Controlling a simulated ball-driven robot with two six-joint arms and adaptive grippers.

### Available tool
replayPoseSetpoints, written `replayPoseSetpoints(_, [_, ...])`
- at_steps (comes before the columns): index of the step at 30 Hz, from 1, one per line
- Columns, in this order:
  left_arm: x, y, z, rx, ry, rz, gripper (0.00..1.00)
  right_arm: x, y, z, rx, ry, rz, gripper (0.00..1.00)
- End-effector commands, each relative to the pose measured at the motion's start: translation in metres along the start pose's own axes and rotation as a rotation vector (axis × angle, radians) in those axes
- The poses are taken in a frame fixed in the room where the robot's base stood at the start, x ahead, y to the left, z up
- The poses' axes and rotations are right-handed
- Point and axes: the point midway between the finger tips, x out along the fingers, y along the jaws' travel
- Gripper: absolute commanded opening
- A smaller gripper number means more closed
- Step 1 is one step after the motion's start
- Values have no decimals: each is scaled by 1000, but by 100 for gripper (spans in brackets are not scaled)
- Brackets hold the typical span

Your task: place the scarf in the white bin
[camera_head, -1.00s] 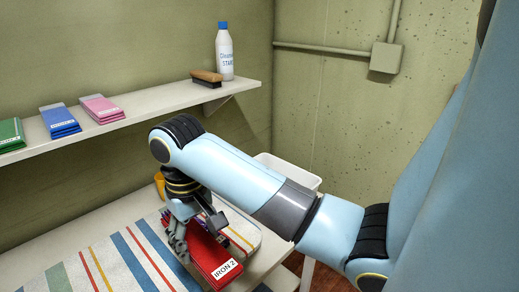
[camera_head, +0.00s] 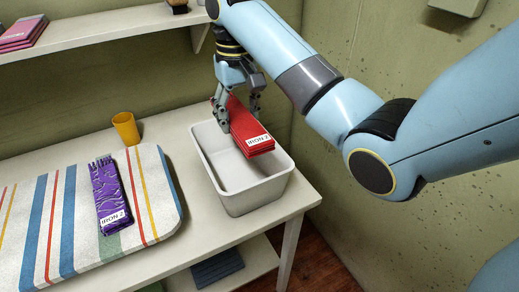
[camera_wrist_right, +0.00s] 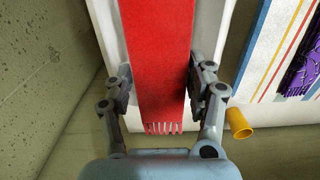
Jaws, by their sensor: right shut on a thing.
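A folded red scarf (camera_head: 247,124) with a white label and a fringed end is held over the white bin (camera_head: 256,196) in the head view. My right gripper (camera_head: 240,108) is shut on it, and its far end tilts down to the right. The scarf is above the bin's opening; I cannot tell whether it touches the rim. In the right wrist view the red scarf (camera_wrist_right: 158,50) runs between the fingers (camera_wrist_right: 160,85), with the white bin (camera_wrist_right: 107,22) behind it. My left gripper is not in view.
A striped pad (camera_head: 30,225) lies on the table left of the bin, with a folded purple scarf (camera_head: 112,198) on it. A yellow cup (camera_head: 126,128) stands behind the pad. A wall shelf (camera_head: 110,35) holds folded pink cloth (camera_head: 20,34). A lower shelf holds dark cloth (camera_head: 217,267).

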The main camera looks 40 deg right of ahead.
Motion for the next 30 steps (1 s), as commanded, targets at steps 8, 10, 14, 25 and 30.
replayPoseSetpoints(8, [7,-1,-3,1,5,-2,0,7,-3,-12,1,-4,1,22])
replayPoseSetpoints(10, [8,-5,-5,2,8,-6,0,24,-3,-11,1,-6,2,22])
replayPoseSetpoints(14, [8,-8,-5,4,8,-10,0,62,-3,-11,0,-6,1,22])
replayPoseSetpoints(25, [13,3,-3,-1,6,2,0,132,-3,-12,1,0,1,22])
replayPoseSetpoints(30, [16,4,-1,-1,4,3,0,154,-3,-12,0,-3,1,22])
